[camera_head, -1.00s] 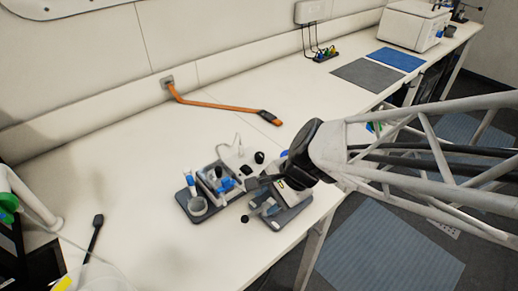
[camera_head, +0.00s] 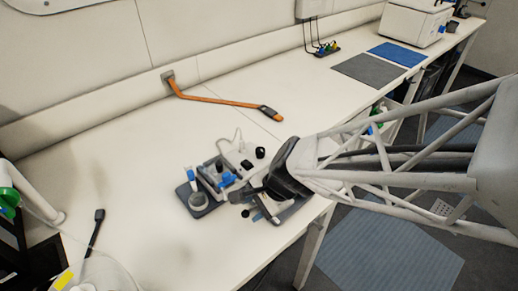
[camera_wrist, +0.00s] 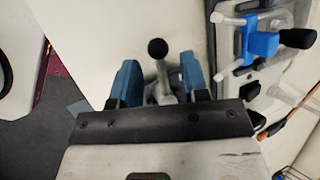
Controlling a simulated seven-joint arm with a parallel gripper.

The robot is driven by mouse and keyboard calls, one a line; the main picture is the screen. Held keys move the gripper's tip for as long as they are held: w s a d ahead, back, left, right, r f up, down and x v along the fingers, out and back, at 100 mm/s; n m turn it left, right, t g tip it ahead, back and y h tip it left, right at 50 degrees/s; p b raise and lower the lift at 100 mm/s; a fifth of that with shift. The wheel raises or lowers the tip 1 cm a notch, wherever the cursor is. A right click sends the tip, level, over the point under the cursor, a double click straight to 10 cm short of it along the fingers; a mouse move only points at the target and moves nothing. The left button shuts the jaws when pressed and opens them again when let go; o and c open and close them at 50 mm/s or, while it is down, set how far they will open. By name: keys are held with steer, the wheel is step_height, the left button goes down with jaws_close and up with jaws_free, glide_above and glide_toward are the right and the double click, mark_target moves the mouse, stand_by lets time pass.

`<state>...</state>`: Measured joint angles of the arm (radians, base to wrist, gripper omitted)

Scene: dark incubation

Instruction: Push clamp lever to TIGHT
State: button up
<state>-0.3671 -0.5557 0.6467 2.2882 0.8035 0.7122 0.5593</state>
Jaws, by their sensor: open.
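A lever with a black ball knob (camera_wrist: 158,48) on a grey metal stem stands between the two blue fingers of my gripper (camera_wrist: 162,78) in the wrist view. The fingers are open, with a visible gap on each side of the stem. In the head view my gripper (camera_head: 243,194) is low over the right part of a small bench device, and its dark body hides much of that part. A blue clamp-like part (camera_wrist: 262,43) with a black knob (camera_wrist: 298,38) is to the right in the wrist view. I cannot read any TIGHT mark.
An orange-handled tool (camera_head: 225,102) lies behind. Grey (camera_head: 369,70) and blue (camera_head: 397,54) mats lie farther right. The white bench (camera_head: 130,165) is mostly clear to the left.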

steer(key=shift+a+f, duration=0.3)
steer(key=shift+f, duration=0.2)
jaws_close()
